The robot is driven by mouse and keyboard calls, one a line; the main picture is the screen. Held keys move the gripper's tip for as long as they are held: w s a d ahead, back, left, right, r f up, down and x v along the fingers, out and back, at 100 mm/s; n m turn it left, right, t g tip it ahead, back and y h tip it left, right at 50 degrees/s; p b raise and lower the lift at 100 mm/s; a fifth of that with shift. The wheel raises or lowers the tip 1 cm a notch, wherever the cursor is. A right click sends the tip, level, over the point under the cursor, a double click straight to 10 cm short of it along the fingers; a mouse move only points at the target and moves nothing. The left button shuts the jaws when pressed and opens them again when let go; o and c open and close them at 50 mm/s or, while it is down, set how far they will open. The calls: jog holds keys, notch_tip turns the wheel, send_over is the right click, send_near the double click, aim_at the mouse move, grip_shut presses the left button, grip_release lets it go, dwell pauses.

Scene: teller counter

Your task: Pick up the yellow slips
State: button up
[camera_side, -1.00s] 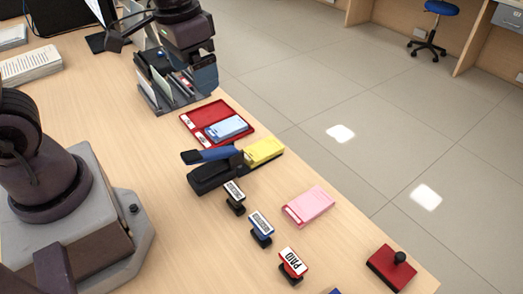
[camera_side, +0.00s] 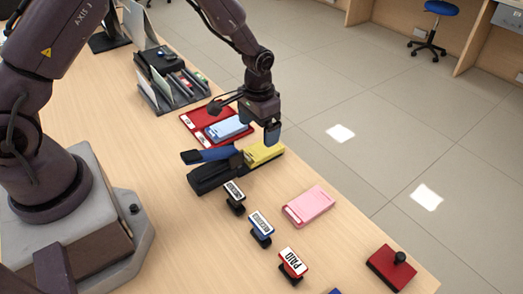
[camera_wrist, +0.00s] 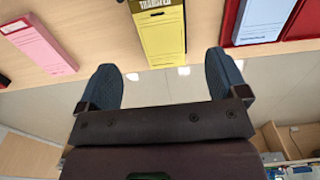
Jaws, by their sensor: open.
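The yellow slips (camera_side: 262,152) form a flat pad near the counter's floor-side edge, by the front end of a black stapler with a blue handle (camera_side: 214,167). In the wrist view the yellow slips (camera_wrist: 160,38) show dark printed lettering and lie beyond the fingertips, roughly between them. My gripper (camera_side: 270,133) is over the far end of the pad in the side view; the exact gap is hard to tell. In the wrist view my gripper (camera_wrist: 163,76) has its two blue-grey fingers spread apart with nothing between them.
A red tray (camera_side: 191,120) with blue slips (camera_side: 226,129) lies close on one side. Pink slips (camera_side: 309,206) lie on the other, with several stamps, including a PAID stamp (camera_side: 292,263). A red block with a black knob (camera_side: 391,268) sits near the edge.

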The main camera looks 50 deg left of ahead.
aim_at(258, 151)
jog(key=shift+a+f, duration=0.1)
jog(key=shift+f, duration=3.45)
jog(key=c, duration=1.1)
notch_tip(258, 151, up, 8)
jog(key=a, duration=0.3)
jog(key=a+n, duration=0.1)
jog(key=a, duration=0.3)
jog(key=s+a+n, duration=0.1)
jog(key=a, duration=0.2)
jog(key=shift+a+r, duration=0.15)
jog(key=shift+r, duration=0.05)
jog(key=a, duration=0.3)
jog(key=s+a+f, duration=0.1)
jog(key=a, duration=0.3)
jog(key=s+a, duration=0.1)
jog(key=a, duration=0.3)
jog(key=shift+a+f, duration=0.1)
jog(key=shift+f, duration=0.2)
jog(key=shift+a+m, duration=0.3)
jog(key=shift+a, duration=0.05)
jog(key=shift+w+r+m, duration=0.1)
jog(key=shift+w+m, duration=0.1)
jog(key=shift+m, duration=0.5)
